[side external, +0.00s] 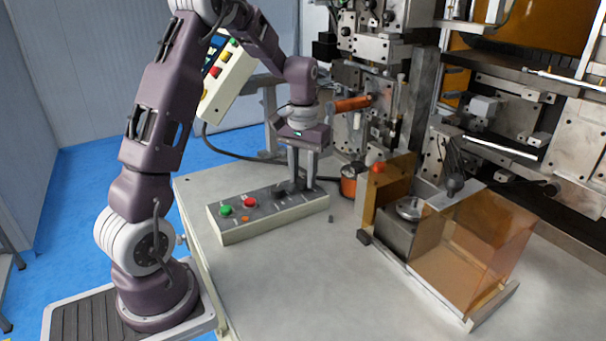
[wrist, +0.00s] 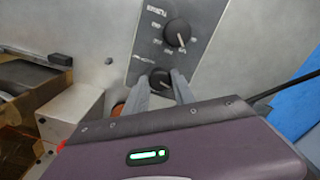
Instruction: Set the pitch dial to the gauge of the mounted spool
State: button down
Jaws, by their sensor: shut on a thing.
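The control panel (side external: 270,226) is a pale box with a grey face on the near part of the table. My gripper (side external: 296,182) points down over its right end. In the wrist view my two fingers are closed on either side of a black dial knob (wrist: 160,78), with a pale pointer mark. A second black dial (wrist: 177,32) with a pale pointer and marks around it sits apart from the fingers. The dial labels are too small to read. A copper-coloured spool-like thing (side external: 349,184) stands behind the panel. An orange roll (side external: 352,103) is on the machine; any gauge marking is unreadable.
The panel also has a green button (side external: 226,211) and a red button (side external: 250,202). An amber-guarded housing (side external: 470,250) with a metal disc stands to the right. The winding machine (side external: 480,90) fills the back. The table front (side external: 320,290) is clear.

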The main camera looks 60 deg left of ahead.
aim_at(303, 179)
jog(key=shift+n, duration=1.1)
jog(key=c, duration=1.1)
grip_release()
jog(key=shift+o, duration=0.2)
notch_tip(303, 179, up, 7)
jog(key=shift+r, duration=0.1)
